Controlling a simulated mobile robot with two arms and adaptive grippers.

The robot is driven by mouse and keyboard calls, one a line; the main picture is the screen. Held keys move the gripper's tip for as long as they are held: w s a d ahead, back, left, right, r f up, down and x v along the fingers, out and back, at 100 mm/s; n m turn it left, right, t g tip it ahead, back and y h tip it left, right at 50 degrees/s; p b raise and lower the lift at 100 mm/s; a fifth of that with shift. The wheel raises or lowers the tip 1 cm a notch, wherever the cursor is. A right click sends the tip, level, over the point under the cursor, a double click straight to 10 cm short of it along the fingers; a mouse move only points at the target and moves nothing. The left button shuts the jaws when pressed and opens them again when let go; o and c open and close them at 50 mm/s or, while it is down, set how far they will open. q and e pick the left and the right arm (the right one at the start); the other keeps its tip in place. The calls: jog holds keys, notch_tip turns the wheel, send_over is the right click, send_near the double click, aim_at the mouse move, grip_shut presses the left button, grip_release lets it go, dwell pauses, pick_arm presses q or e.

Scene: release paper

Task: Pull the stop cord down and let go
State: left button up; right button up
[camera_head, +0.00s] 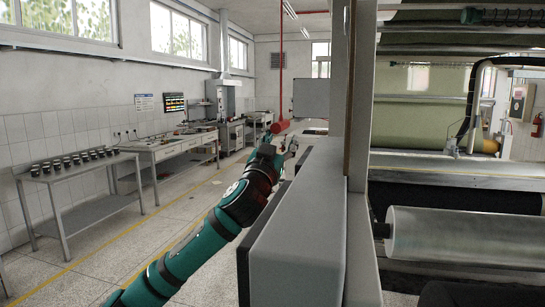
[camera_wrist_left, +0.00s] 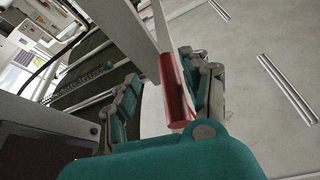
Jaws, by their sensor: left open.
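The stop cord (camera_head: 281,60) is a thin red line hanging straight down in the head view, with a red cylindrical handle (camera_head: 280,127) at its lower end. In the left wrist view the handle (camera_wrist_left: 176,88) appears large, between the two fingers and close to the right-hand one. My left gripper (camera_head: 286,146) is at the handle's height or just below it. In the left wrist view, my left gripper (camera_wrist_left: 163,92) is open, with its fingers apart. Contact with the handle cannot be told. My right gripper is not in view.
A grey machine housing (camera_head: 300,230) and upright post (camera_head: 352,90) stand close to the right of my left arm. Rollers (camera_head: 455,235) lie beyond. A table with several small dark items (camera_head: 75,175) and workbenches (camera_head: 180,147) line the left wall. The floor between is clear.

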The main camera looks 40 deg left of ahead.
pick_arm(q)
jog(key=v, duration=1)
jog(key=shift+s+d, duration=0.15)
jog(key=shift+d, duration=0.05)
jog(key=shift+f, duration=0.2)
